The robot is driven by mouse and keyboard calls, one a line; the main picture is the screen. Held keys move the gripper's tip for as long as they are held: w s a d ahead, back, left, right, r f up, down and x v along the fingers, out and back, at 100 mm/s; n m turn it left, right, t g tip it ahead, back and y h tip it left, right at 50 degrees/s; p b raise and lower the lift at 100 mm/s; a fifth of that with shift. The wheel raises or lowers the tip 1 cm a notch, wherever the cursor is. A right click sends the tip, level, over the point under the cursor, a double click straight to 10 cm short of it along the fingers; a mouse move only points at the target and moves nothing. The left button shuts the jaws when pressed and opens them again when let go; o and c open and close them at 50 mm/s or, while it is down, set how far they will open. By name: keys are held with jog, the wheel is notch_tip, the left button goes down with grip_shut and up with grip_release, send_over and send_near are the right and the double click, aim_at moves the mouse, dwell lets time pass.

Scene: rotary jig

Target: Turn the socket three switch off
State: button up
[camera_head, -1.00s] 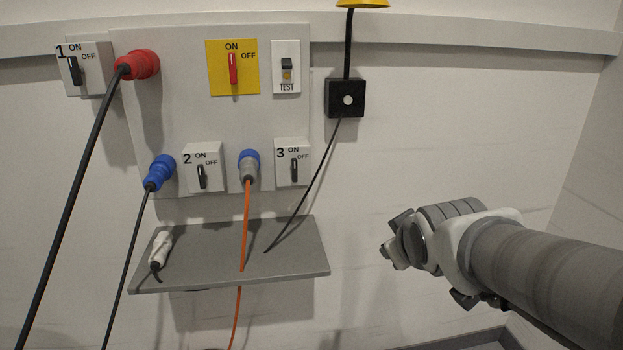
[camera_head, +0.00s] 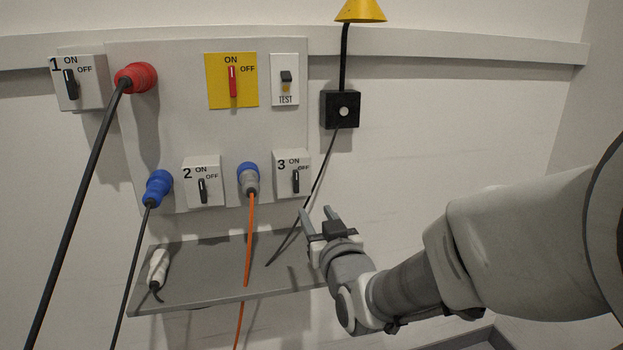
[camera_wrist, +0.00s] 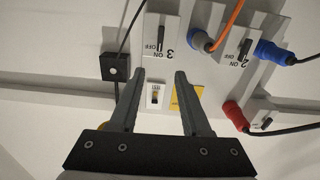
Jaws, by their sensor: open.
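The socket three switch (camera_head: 295,181) is a black lever on a white box marked 3, at the lower right of the wall panel. Its lever stands upright, pointing to ON. In the wrist view the same switch (camera_wrist: 160,38) shows upside down near the top, beyond the fingertips. My gripper (camera_head: 317,212) is open and empty, just below and right of box 3, apart from it. Its two fingers also show in the wrist view (camera_wrist: 160,75), with nothing between them. A blue and grey plug (camera_head: 249,178) with an orange cable sits left of the switch.
Switch boxes 1 (camera_head: 71,83) and 2 (camera_head: 202,189), a yellow main switch plate (camera_head: 232,80) and a test unit (camera_head: 285,79) share the wall. A grey shelf (camera_head: 205,285) juts out below, holding a white connector (camera_head: 158,267). A black lamp box (camera_head: 341,109) hangs at right.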

aim_at(297, 178)
jog(key=p+x, duration=0.1)
jog(key=x, duration=1.6)
jog(key=shift+w+r, duration=0.15)
jog(key=shift+w, duration=0.05)
grip_shut()
